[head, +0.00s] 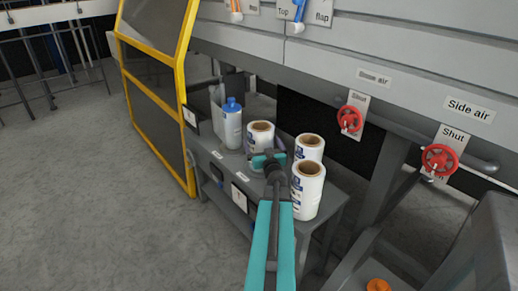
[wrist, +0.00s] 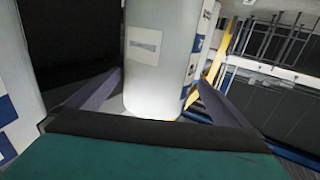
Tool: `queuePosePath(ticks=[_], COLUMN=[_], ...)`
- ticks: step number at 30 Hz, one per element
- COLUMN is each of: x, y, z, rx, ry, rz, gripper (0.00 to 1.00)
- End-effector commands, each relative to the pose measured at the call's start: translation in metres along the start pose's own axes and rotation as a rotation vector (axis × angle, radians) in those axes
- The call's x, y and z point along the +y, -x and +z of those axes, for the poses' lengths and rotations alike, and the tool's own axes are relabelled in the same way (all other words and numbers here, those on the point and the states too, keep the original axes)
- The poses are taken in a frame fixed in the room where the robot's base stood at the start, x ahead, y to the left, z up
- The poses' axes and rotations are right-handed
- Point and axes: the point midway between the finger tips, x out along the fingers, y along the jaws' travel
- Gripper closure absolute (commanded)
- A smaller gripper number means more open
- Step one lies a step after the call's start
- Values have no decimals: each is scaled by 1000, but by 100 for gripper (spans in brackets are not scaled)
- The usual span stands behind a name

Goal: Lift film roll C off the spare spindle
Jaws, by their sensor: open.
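Three white film rolls with brown cores stand upright on a grey bench: a back left roll (head: 260,136), a back right roll (head: 309,148) and a front right roll (head: 307,192). I cannot read which is roll C, and no spindle shows clearly. My gripper (head: 268,158) is at the near side of the back left roll in the head view. In the wrist view my gripper (wrist: 155,92) is open, with a white roll (wrist: 152,75) upright between or just beyond its fingers. Contact cannot be told. Part of another roll (wrist: 12,95) shows at the left edge.
A white bottle with a blue cap (head: 231,126) stands left of the rolls on the grey bench (head: 230,165). A yellow-framed guard (head: 187,150) stands left of the bench. Red valve wheels (head: 349,119) and pipes are at the right. The floor at left is clear.

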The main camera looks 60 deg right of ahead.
Motion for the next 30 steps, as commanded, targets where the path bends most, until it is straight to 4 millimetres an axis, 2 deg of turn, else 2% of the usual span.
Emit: queuePosePath(ticks=[3, 10, 30], x=[1, 2, 2], y=[-13, -28, -30], z=[-1, 0, -1], rx=[0, -1, -1], ry=[0, 0, 0], rz=[0, 1, 2], gripper=[0, 0, 0])
